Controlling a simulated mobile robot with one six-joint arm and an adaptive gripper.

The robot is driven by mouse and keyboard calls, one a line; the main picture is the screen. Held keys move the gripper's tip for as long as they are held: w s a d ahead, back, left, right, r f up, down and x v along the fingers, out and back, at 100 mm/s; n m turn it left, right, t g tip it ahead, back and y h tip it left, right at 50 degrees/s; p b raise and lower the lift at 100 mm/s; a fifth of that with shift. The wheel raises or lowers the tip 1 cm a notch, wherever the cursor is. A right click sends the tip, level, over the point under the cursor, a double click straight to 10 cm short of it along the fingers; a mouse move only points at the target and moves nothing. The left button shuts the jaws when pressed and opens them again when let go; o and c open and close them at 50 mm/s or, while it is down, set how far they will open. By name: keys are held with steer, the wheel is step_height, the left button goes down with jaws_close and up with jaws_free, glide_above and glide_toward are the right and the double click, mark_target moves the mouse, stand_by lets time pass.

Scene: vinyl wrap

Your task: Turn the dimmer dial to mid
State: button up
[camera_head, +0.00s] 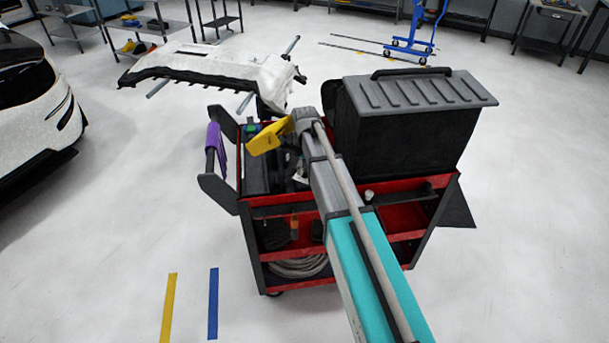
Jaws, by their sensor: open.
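I cannot make out the dimmer dial in the head view. A long teal and grey arm (365,265), which looks like mine, reaches from the bottom right over the red and black tool cart (300,292). Its grey far end (305,117) is above the cart's top left part, beside a yellow piece (266,138). I cannot tell whether the yellow piece is attached to the arm. I see no gripper fingers. The arm hides part of the cart top.
A black bin with a grey ribbed lid (425,92) stands on the cart's right. Behind the cart, a white panel (215,68) rests on a stand. A white car (35,110) is at left, a blue lift (412,38) at the back. Floor at front left is clear.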

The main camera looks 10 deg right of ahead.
steer(key=shift+f+b, duration=0.65)
steer(key=shift+f, duration=0.25)
steer(key=shift+c, duration=0.2)
jaws_close()
